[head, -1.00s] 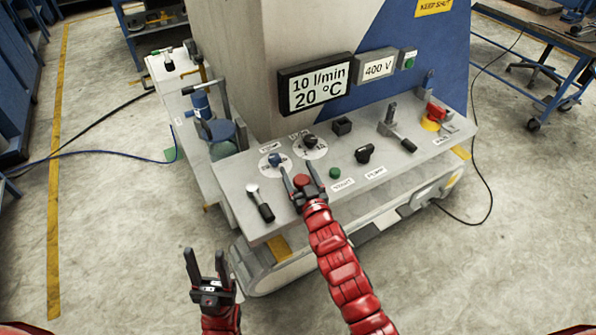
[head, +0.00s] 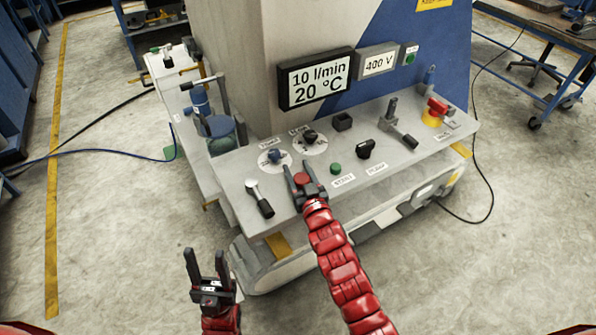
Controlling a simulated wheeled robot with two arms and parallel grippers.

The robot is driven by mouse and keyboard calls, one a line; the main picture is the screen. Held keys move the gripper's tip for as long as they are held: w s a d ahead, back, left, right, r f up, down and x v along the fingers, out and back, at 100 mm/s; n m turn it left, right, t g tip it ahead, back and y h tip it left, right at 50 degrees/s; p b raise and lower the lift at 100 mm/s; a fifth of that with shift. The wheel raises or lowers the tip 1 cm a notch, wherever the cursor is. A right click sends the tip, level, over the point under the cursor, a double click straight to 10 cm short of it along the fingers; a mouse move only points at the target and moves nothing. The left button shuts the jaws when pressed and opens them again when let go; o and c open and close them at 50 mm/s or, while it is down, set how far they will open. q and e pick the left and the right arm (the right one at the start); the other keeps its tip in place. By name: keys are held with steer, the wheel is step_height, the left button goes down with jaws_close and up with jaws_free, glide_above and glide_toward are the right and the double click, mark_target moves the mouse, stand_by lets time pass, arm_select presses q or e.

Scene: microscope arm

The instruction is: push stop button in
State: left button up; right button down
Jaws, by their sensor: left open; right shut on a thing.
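The red round button (head: 301,179) sits on the sloping grey control panel (head: 235,175). Its label is hidden, so I cannot read whether it says stop. My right gripper (head: 299,168) reaches over the panel's front edge with one finger on each side of this button and is shut on it. How far the button is pressed in cannot be seen. My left gripper (head: 205,256) is open and empty, low in front of the machine and away from the panel.
A green button (head: 335,168) labelled START and a black knob (head: 365,149) are right of the red button. A lever (head: 260,199) is to its left. A red knob on a yellow base (head: 432,120) stands at the panel's far right.

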steer(key=shift+f, duration=0.25)
steer(key=shift+c, duration=1)
jaws_free()
steer(key=shift+r, duration=0.1)
steer(key=shift+s+d, duration=0.25)
steer(key=shift+s, duration=0.3)
steer(key=b+v, duration=0.3)
steer(key=v, duration=1.3)
steer(key=shift+s, duration=0.1)
